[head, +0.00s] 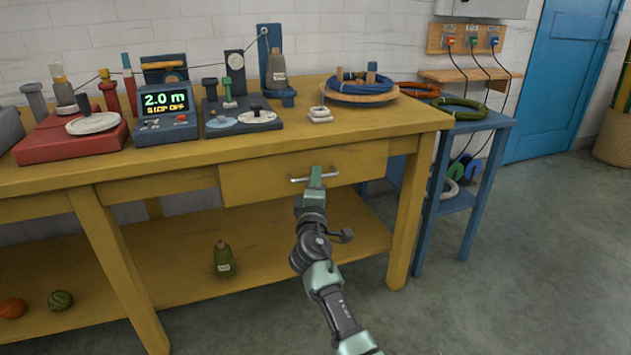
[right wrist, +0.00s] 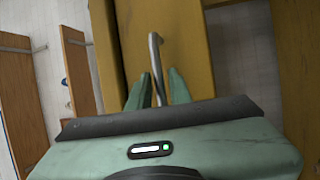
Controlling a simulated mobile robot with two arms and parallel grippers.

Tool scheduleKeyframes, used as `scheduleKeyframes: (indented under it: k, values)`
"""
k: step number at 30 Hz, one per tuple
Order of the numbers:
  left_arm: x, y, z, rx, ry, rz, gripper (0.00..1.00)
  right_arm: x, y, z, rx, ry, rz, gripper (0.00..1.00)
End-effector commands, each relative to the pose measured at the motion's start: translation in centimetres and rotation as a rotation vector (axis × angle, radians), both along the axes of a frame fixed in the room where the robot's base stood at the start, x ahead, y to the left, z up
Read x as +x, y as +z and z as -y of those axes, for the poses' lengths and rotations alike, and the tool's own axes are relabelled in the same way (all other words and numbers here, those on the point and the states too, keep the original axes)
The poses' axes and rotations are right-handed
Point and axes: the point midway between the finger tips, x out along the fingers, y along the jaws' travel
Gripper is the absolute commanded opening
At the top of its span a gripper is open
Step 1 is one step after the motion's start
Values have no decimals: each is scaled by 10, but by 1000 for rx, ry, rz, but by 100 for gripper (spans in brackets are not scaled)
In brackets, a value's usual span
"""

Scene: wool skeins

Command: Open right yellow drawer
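The right yellow drawer (head: 255,178) is set under the yellow bench top, with a grey metal bar handle (head: 299,180) on its front. I cannot tell whether it stands slightly out from the bench. My right gripper (head: 316,172) is at the handle in the head view. In the right wrist view, the two green fingertips of my right gripper (right wrist: 159,84) are apart, one on each side of the handle (right wrist: 156,55). A gap shows between them, and I cannot see firm contact. The drawer front also shows in that view (right wrist: 185,40). My left gripper is not in view.
The yellow bench (head: 405,205) carries a display box (head: 166,127), a red device (head: 70,140) and a wooden disc with blue cable (head: 358,92). A green bottle (head: 222,260) stands on the lower shelf. A blue side table (head: 480,190) is at right. The right floor is clear.

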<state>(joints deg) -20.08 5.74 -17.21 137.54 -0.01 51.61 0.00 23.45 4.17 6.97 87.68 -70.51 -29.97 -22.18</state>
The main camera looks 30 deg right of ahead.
Motion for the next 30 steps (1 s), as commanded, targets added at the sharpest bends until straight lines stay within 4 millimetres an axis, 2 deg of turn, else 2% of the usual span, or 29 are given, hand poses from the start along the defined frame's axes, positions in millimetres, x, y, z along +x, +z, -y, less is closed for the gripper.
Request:
scheduleKeyframes:
  k: [10, 11, 12, 13, 30]
  values:
    - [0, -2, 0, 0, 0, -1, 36, 6, 1, 4, 1, 0, 0, 20]
    - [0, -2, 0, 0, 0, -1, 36, 6, 1, 4, 1, 0, 0, 17]
    - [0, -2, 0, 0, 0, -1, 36, 6, 1, 4, 1, 0, 0, 6]
    - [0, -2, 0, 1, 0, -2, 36, 6, 1, 4, 1, 0, 0, 0]
    - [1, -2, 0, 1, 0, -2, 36, 5, 0, 4, 2, 0, -1, 0]
